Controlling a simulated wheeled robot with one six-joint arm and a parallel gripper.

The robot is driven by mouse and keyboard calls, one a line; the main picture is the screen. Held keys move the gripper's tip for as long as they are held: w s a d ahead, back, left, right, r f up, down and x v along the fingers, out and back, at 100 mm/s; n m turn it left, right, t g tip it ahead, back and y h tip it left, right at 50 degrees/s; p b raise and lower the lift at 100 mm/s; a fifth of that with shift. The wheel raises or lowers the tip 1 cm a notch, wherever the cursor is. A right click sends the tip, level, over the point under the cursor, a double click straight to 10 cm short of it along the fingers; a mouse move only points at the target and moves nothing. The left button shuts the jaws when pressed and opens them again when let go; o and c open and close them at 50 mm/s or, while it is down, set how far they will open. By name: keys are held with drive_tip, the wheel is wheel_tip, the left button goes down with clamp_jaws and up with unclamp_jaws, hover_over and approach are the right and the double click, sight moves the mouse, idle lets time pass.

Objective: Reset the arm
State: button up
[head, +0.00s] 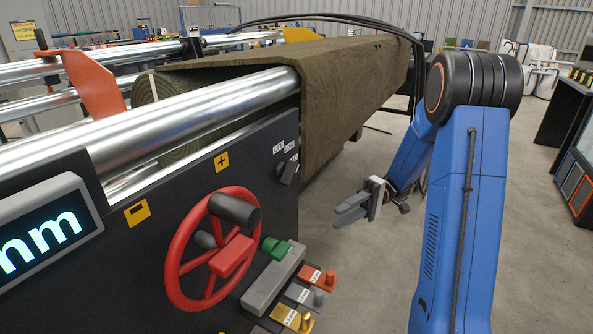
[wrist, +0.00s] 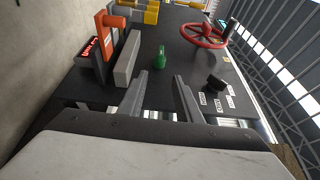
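My arm is blue with a black joint at the top and stands at the right in the head view. My gripper (head: 350,208) hangs out to the right of the machine's dark panel (head: 262,155), apart from it, over open floor. In the wrist view my gripper (wrist: 160,90) has its two grey fingers spread with a gap between them and nothing held. Beyond the fingertips is a green knob (wrist: 160,60), which also shows in the head view (head: 276,248).
The panel carries a red handwheel (head: 212,250), a black switch (head: 288,170), a grey block (head: 273,280) and red, grey and yellow tabs. Concrete floor (head: 375,285) is clear between panel and arm.

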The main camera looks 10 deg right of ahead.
drive_tip(key=s+a+r+m+h, duration=0.1)
drive_tip(key=s+a+h, duration=0.5)
drive_tip(key=s, duration=0.4)
drive_tip(key=s+d+r+m+t+h, duration=0.1)
drive_tip(key=s+d+m+t+h, duration=0.1)
drive_tip(key=s+t+h, duration=0.3)
drive_tip(key=s+d+r+m+t+h, duration=0.1)
drive_tip(key=s+d+t+h, duration=0.4)
drive_tip(key=s+t, duration=0.1)
drive_tip(key=shift+m+t+h, duration=0.3)
drive_tip(key=shift+m+t, duration=0.1)
drive_tip(key=shift+t, duration=0.2)
